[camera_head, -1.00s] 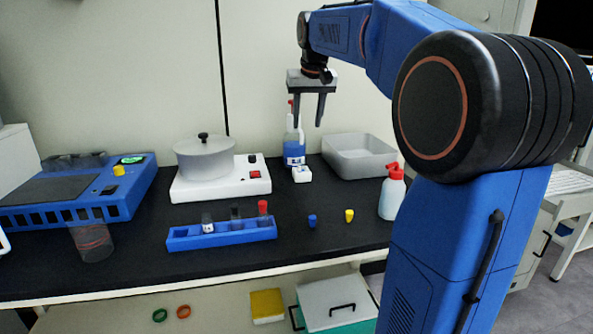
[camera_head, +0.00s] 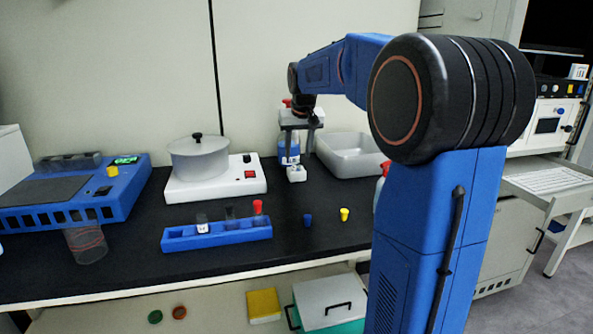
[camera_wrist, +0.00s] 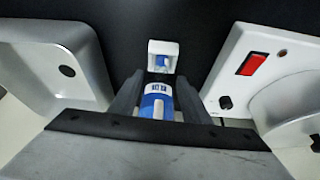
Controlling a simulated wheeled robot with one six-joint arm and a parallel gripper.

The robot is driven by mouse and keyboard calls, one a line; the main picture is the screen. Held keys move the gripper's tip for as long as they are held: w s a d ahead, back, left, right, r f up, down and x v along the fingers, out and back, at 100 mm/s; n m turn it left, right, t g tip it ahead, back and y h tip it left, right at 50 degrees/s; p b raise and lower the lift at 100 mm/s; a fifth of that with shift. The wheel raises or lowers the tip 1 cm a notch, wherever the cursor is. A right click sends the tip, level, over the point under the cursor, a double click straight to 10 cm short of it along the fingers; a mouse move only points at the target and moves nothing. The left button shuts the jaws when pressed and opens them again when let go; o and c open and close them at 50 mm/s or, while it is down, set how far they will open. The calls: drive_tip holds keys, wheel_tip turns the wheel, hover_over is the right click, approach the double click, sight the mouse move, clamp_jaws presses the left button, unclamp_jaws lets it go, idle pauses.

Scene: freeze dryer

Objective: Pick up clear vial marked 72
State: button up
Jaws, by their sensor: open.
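My gripper (camera_head: 298,150) is open and empty, pointing down near a bottle with blue liquid (camera_head: 284,158) at the back of the bench. In the wrist view, its fingers (camera_wrist: 158,82) frame a blue-and-white object that appears to be this bottle. A small white holder (camera_wrist: 163,47) lies just beyond the fingertips, with something pale bluish in it; it also shows in the head view (camera_head: 296,174). The blue rack (camera_head: 218,237) holds a clear vial with a white label (camera_head: 202,224), a dark-topped vial (camera_head: 231,213) and a red-capped vial (camera_head: 258,208). I cannot read any number 72.
A grey tray (camera_head: 350,155) stands right of my gripper and a white hot plate (camera_head: 215,187) with a pot (camera_head: 198,160) to its left. A blue cap (camera_head: 307,220) and a yellow cap (camera_head: 344,214) lie in front. Bare black bench lies between.

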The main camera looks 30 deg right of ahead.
sight(297, 164)
drive_tip(key=x, duration=0.3)
drive_tip(key=shift+f, duration=0.3)
drive_tip(key=shift+c, duration=0.4)
clamp_jaws()
drive_tip(key=shift+r, duration=0.15)
